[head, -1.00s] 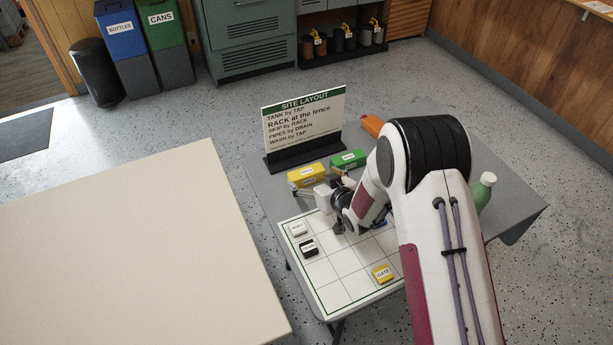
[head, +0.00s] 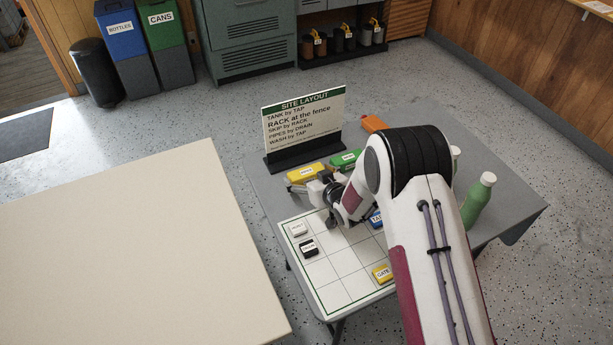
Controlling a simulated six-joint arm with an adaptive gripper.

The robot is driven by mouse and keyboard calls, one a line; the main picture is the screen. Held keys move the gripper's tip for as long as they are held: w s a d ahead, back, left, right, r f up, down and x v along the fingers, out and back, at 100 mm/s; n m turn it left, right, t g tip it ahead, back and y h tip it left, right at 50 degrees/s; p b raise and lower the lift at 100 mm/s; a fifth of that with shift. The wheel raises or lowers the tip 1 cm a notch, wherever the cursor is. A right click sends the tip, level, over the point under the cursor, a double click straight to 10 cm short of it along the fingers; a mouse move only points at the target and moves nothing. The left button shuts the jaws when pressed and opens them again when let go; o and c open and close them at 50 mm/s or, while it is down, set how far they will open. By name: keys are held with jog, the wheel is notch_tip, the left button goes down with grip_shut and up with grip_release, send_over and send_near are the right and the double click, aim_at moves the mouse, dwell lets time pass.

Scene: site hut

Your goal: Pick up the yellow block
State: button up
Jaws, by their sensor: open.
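A yellow block (head: 305,173) with a white label lies on the grey table, in front of the sign and left of a green block (head: 345,159). A smaller yellow tile (head: 383,273), marked GATE, lies at the front right of the white grid board (head: 345,262). My gripper (head: 314,204) is open and appears empty. It is just in front of the yellow block, by the board's back edge. The arm partly hides it, and I cannot tell whether it touches the block.
A white tile (head: 298,229), a black tile (head: 308,248) and a partly hidden blue tile (head: 376,218) lie on the board. The site layout sign (head: 304,122) stands behind the blocks. A green bottle (head: 478,200) and an orange object (head: 374,124) stand right of the sign.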

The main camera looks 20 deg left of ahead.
jog(key=shift+x, duration=0.95)
jog(key=c, duration=0.9)
